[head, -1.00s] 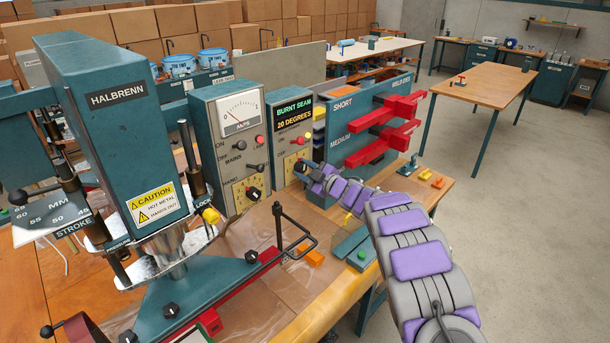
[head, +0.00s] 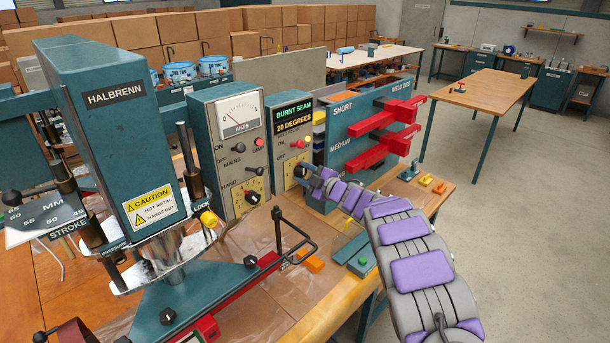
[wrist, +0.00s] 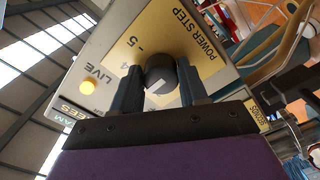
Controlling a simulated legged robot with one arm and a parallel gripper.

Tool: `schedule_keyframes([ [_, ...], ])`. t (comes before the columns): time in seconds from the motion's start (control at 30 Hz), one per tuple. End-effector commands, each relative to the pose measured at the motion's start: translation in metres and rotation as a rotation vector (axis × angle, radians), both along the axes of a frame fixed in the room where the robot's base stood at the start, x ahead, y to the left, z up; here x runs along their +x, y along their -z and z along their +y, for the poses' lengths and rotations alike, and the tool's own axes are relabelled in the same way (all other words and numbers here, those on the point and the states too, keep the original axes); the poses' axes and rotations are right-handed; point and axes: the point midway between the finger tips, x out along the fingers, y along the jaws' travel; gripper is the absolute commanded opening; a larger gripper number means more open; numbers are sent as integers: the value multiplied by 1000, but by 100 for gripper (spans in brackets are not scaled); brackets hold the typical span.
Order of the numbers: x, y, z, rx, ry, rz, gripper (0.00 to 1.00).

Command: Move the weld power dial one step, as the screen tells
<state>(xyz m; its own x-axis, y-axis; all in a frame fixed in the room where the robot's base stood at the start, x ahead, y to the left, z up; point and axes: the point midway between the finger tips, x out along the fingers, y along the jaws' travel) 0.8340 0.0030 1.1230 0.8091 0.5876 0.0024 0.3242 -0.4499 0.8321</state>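The weld power dial is a black round knob (wrist: 160,72) on a yellow plate marked POWER STEP, with numbers 4 and 5 beside it in the wrist view. A white mark shows on the knob. My gripper (wrist: 162,88) has one finger on each side of the knob, and both appear to touch it. In the head view my gripper (head: 303,170) is at the lower part of the grey control box (head: 283,148) and hides the dial. The screen (head: 293,115) reads BURNT SEAM and a second line that looks like 20 DEGREES.
A yellow LIVE lamp (wrist: 88,86) is near the dial. The meter box (head: 228,150) stands left, and the teal rack with red arms (head: 385,135) stands close right. A black bent handle (head: 292,235) rises in front.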

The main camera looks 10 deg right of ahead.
Motion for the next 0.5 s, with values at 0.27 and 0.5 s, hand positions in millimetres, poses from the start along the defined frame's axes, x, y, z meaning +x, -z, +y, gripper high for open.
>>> schedule_keyframes([
  [0.27,-1,0,-1,0,-1,1,65],
  [0.5,-2,1,-2,0,0,2,65],
])
